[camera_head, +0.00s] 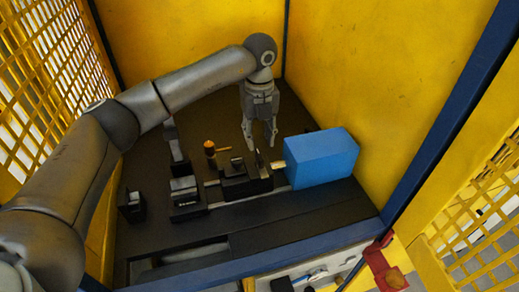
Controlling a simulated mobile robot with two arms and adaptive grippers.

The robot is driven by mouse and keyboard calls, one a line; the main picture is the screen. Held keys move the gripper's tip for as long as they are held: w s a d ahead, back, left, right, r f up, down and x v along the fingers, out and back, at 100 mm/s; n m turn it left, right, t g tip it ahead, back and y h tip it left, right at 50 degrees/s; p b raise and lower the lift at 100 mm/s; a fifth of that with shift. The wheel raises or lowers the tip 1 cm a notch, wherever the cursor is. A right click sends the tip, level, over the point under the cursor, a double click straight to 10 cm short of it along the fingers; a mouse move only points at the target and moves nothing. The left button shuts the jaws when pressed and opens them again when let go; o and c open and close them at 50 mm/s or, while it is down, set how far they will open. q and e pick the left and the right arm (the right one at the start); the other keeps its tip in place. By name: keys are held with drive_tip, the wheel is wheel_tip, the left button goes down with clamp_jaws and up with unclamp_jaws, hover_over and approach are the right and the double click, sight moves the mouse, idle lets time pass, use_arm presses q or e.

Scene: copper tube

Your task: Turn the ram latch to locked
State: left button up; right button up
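My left gripper (260,147) hangs pointing down over the machine row, its two fingers apart and nothing visible between them. Just below the fingertips, thin dark upright pieces (262,164) stand on the black block beside the blue box (320,158); one may be the ram latch, but I cannot tell for sure. A short light rod (278,165) joins the blue box's left side. I cannot tell whether the fingers touch the upright pieces. The latch's position cannot be read. My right gripper is not in view.
Dark fixture blocks (186,193) stand left along the bench (290,209). A knob with an orange top (210,147) stands behind them. Yellow walls (360,70) and blue frame bars (440,115) enclose the bench. A red bracket (381,264) sits at the front right.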

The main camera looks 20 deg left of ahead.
sight(259, 154)
use_arm(q)
wheel_tip(259, 154, down, 5)
drive_tip(key=shift+p, duration=0.85)
wheel_tip(259, 154, down, 3)
drive_tip(key=shift+w+r+p, duration=0.15)
drive_tip(key=shift+p, duration=0.2)
drive_tip(key=shift+c, duration=0.4)
drive_tip(key=c, duration=0.5)
clamp_jaws()
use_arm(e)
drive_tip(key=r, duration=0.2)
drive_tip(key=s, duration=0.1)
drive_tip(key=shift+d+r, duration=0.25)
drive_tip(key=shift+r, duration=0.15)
